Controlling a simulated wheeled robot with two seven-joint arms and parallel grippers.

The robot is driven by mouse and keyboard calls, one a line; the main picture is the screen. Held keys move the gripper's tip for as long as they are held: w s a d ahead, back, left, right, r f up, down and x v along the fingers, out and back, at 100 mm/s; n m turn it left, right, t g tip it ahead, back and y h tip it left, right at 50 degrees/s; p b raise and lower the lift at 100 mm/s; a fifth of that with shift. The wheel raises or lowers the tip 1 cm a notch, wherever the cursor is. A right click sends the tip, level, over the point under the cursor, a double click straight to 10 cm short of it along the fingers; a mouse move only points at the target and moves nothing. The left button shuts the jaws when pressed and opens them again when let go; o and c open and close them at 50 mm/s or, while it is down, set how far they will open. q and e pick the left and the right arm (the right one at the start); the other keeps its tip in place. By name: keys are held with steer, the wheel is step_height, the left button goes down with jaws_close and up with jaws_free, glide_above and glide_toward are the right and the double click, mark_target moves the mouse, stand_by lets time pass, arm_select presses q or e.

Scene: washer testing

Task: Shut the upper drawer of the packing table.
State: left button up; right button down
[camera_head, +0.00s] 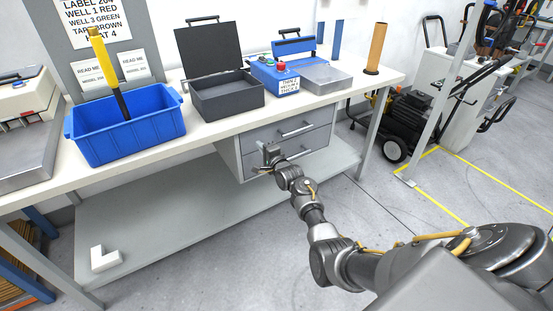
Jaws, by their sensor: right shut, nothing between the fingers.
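The packing table (210,128) has a grey drawer unit under its top, with two drawers stacked one above the other. The upper drawer (275,133) has a bar handle and its front looks about level with the lower drawer (312,160). I cannot tell whether a small gap is left. My right gripper (266,160) is shut and empty, in front of the left part of the drawer fronts. It hides part of the lower drawer's front and handle; I cannot tell whether it touches. My left gripper is out of view.
On the tabletop stand a blue bin (127,137), an open dark case (226,97), a blue device (278,80) and a brown cylinder (376,48). A lower shelf (170,215) runs below.

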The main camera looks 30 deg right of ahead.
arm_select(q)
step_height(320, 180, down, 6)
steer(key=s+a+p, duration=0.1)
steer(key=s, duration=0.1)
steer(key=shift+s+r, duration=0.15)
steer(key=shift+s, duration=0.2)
arm_select(e)
steer(key=s, duration=1)
steer(key=shift+s+f, duration=0.15)
steer(key=shift+s, duration=0.15)
